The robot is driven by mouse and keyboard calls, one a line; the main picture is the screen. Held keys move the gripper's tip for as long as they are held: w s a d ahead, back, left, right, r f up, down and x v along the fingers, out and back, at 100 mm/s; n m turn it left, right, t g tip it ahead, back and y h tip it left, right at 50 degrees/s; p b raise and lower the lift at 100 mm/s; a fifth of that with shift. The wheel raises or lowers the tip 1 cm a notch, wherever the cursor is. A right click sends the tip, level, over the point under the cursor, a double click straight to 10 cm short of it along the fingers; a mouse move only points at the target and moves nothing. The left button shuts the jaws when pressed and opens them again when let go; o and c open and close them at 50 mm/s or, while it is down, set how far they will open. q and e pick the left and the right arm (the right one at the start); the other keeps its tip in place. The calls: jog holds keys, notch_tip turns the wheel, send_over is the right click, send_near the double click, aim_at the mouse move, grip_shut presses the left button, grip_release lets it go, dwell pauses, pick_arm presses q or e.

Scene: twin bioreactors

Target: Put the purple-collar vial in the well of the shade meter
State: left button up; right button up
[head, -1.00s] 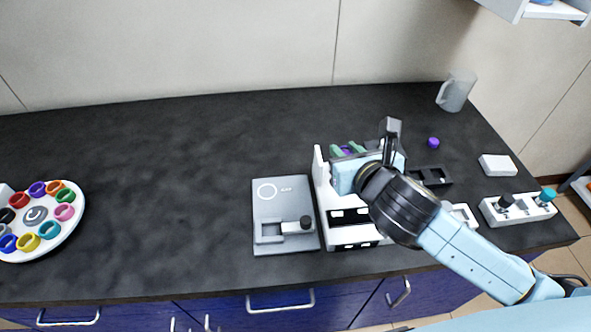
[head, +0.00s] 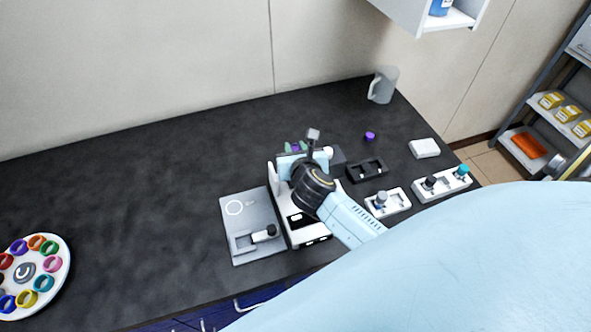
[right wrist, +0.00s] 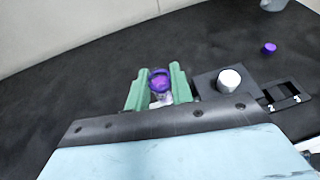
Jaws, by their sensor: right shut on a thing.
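The purple-collar vial (right wrist: 161,84) is between the green fingers of my right gripper (right wrist: 158,88), which is shut on it. In the head view the right gripper (head: 295,148) is at the far side of a white upright device (head: 303,228), and my wrist hides part of that device. My left gripper is out of view.
Right of my gripper are a dark block with a white round top (right wrist: 229,80), a black slotted holder (head: 366,169), a purple cap (head: 370,136), white racks (head: 388,203) and a grey jug (head: 383,85). A carousel of coloured rings (head: 62,262) is far left.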

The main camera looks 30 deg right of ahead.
notch_tip(320, 180, down, 6)
jog(key=shift+r+b, duration=0.1)
jog(key=shift+b, duration=0.65)
jog(key=shift+f+b, duration=0.6)
jog(key=shift+f, duration=1.25)
jog(key=shift+f, duration=0.25)
jog(key=o, duration=0.9)
jog(key=shift+o, duration=0.2)
jog(key=shift+r, duration=0.2)
jog(key=shift+s+r, duration=0.1)
jog(key=shift+r, duration=0.1)
jog(key=v, duration=1.1)
jog(key=shift+s+a+r, duration=0.15)
jog(key=shift+s+a, duration=0.05)
jog(key=shift+s, duration=0.1)
